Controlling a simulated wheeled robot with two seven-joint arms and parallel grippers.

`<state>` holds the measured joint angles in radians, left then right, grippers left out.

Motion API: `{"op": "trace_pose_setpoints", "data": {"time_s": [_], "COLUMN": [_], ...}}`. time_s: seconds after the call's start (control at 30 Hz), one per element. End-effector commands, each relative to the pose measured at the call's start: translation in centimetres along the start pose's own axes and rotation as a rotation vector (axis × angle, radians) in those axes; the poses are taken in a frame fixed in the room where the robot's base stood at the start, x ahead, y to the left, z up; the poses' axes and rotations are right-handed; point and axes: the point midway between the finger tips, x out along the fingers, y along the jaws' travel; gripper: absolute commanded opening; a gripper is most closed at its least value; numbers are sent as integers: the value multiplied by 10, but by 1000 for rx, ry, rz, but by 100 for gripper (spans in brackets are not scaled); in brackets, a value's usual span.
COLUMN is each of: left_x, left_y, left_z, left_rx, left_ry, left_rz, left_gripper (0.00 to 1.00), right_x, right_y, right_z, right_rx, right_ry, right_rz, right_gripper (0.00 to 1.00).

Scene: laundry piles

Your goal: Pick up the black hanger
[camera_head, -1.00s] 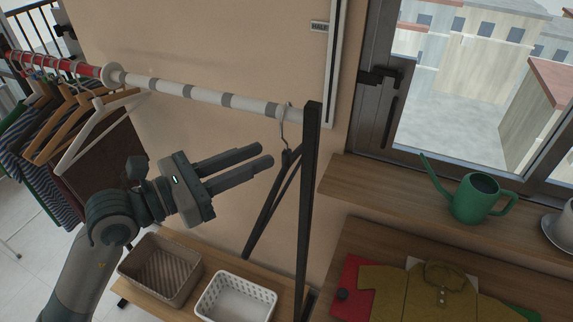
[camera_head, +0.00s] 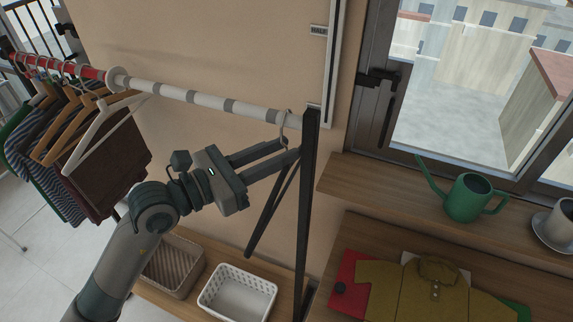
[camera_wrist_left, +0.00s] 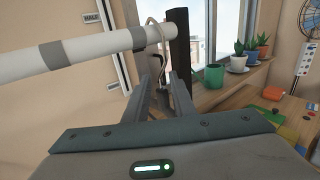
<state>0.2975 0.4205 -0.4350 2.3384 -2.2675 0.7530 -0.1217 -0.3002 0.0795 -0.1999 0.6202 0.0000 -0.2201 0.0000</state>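The black hanger (camera_head: 262,222) hangs by its metal hook (camera_head: 284,128) from the right end of the rail, close beside the black post. My left gripper (camera_head: 291,150) is at the hanger's neck, and its fingers cover part of it in the head view. In the left wrist view the left gripper (camera_wrist_left: 160,76) has its two fingers apart, with the hook (camera_wrist_left: 153,50) and dark neck showing in the gap between them. Whether a finger touches the neck cannot be told. My right gripper is not in view.
The striped rail (camera_head: 205,100) runs to the black post (camera_head: 308,210). Clothes on hangers and a white hanger (camera_head: 100,135) are at the left. A brown basket (camera_head: 175,262) and a white basket (camera_head: 237,293) stand below. A green watering can (camera_head: 468,197) stands on the window ledge.

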Motion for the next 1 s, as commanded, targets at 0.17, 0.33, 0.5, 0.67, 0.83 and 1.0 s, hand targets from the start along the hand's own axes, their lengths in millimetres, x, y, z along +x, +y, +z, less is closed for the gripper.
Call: {"op": "trace_pose_setpoints", "data": {"time_s": [0.17, 0.33, 0.5, 0.67, 0.83, 1.0], "left_x": [0, 0, 0, 0, 0, 0], "left_y": [0, 0, 0, 0, 0, 0], "left_z": [0, 0, 0, 0, 0, 3], "left_rx": [0, 0, 0, 0, 0, 1], "left_ry": [0, 0, 1, 0, 1, 0], "left_rz": [0, 0, 0, 0, 0, -1], "left_gripper": [23, 23, 0, 0, 0, 0], "right_x": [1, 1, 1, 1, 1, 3], "right_y": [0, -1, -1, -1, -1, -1], "right_z": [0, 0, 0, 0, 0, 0], "right_rx": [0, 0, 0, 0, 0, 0], "right_ry": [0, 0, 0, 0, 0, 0], "right_rz": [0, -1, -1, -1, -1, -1], "right_gripper": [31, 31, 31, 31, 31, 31]}}
